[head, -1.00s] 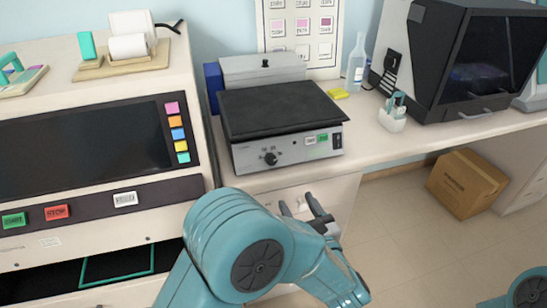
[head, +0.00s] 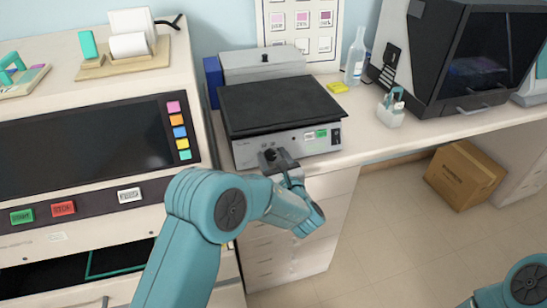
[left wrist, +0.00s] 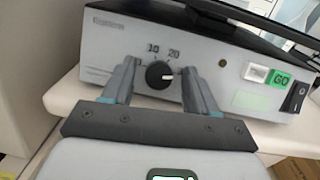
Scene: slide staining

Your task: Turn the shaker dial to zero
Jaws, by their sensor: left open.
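The shaker (head: 285,112) stands on the bench, a grey box with a black top platform. Its black dial (left wrist: 159,75) is on the front panel in the left wrist view, with the marks 10 and 20 above it. The dial's white pointer line points to the right, past the 20 mark. My left gripper (head: 272,156) is at the front panel in the head view. In the left wrist view its two fingers (left wrist: 160,82) stand open on either side of the dial, with visible gaps. The left finger partly covers the mark at the dial's left. My right gripper is not in view.
A green GO button (left wrist: 281,80), a white button (left wrist: 256,72) and a black switch (left wrist: 295,97) sit right of the dial. A dark-screened machine (head: 85,143) stands at left. A bottle (head: 355,58) and a yellow pad (head: 337,87) are on the bench at right.

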